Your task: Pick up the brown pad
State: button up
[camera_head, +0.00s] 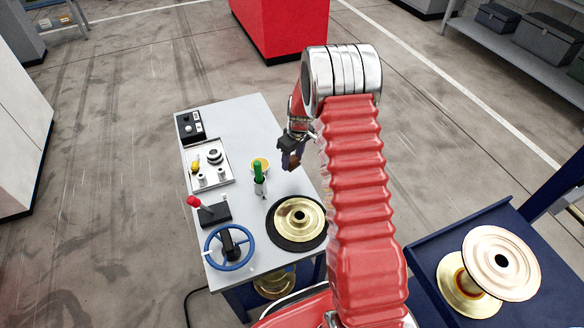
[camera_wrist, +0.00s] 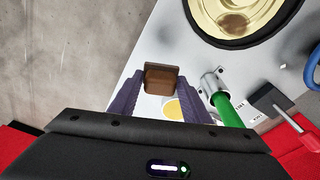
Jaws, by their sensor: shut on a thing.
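The brown pad (camera_wrist: 161,79) is a small block between the purple fingertips of my gripper (camera_wrist: 157,97) in the wrist view. My gripper is shut on it. In the head view my gripper (camera_head: 292,158) hangs beside the right edge of the grey-white table, and the brown pad (camera_head: 294,160) shows only as a small dark brown patch at the fingers. The pad appears to be held above the table's height, but the exact gap cannot be told.
A gold spool disc (camera_head: 299,217) sits on a black turntable. A blue handwheel (camera_head: 229,247) and red lever (camera_head: 193,201) are nearer. Open floor lies beyond.

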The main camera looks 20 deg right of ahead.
jog(key=shift+r, duration=1.4)
jog(key=o, duration=0.6)
jog(key=c, duration=0.4)
jog(key=shift+o, duration=0.2)
jog(key=shift+a+r, duration=0.25)
jog(key=shift+r, duration=0.05)
jog(key=s+a+r+m, duration=0.2)
jog(key=s+a+r, duration=0.2)
jog(key=a+r, duration=0.2)
jog(key=s+a+r+m, duration=0.2)
jog(key=s+a+r, duration=0.2)
jog(key=r, duration=0.5)
jog(key=a, duration=0.2)
jog(key=shift+a+h, duration=0.3)
